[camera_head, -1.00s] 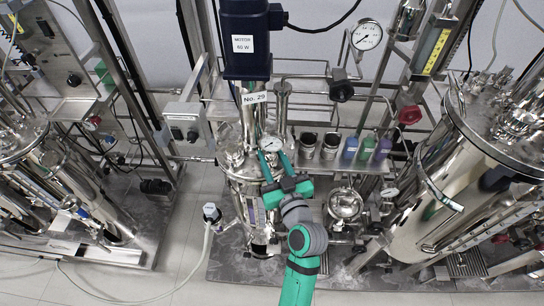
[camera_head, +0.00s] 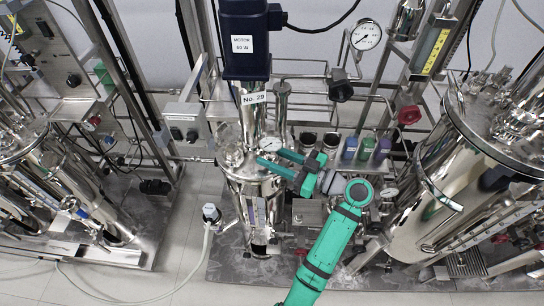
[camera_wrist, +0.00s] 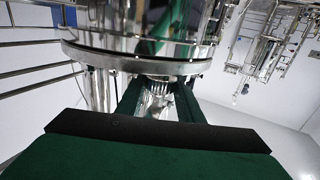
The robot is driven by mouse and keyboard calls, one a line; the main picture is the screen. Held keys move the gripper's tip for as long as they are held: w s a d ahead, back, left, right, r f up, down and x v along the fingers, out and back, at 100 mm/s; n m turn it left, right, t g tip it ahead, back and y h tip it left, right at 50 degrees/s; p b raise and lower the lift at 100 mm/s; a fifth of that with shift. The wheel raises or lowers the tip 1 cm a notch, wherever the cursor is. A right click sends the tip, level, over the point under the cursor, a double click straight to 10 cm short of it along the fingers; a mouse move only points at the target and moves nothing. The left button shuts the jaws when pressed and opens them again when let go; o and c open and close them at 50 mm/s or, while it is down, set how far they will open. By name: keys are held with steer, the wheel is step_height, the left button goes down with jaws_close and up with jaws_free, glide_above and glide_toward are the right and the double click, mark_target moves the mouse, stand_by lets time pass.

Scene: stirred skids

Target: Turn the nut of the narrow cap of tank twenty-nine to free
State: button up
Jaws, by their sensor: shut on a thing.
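Tank twenty-nine (camera_head: 238,171) is the small shiny steel vessel left of centre in the head view, under the label "No. 29" (camera_head: 253,98). My gripper (camera_head: 269,157) reaches in from the right at the tank's lid, just below a small round gauge (camera_head: 270,144). In the wrist view my two green fingers (camera_wrist: 158,98) stand on either side of a small ridged metal piece (camera_wrist: 157,86) at the lid's rim, and they are shut on it. It looks like the cap's nut, but its shape is mostly hidden by the fingers.
A dark blue motor (camera_head: 245,40) hangs above the tank. Several coloured bottles (camera_head: 366,148) and metal cups stand on a shelf to the right. A larger steel tank (camera_head: 440,200) stands at the right. A hose (camera_head: 206,255) runs over the floor at the left.

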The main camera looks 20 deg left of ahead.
steer(key=shift+f+n+g, duration=0.1)
steer(key=shift+n+g, duration=0.4)
steer(key=shift+g, duration=0.5)
steer(key=shift+f, duration=0.1)
steer(key=o, duration=1.1)
steer(key=shift+a, duration=0.1)
steer(key=shift+c, duration=0.2)
steer(key=shift+d, duration=0.6)
steer(key=d, duration=0.9)
steer(key=shift+d, duration=0.35)
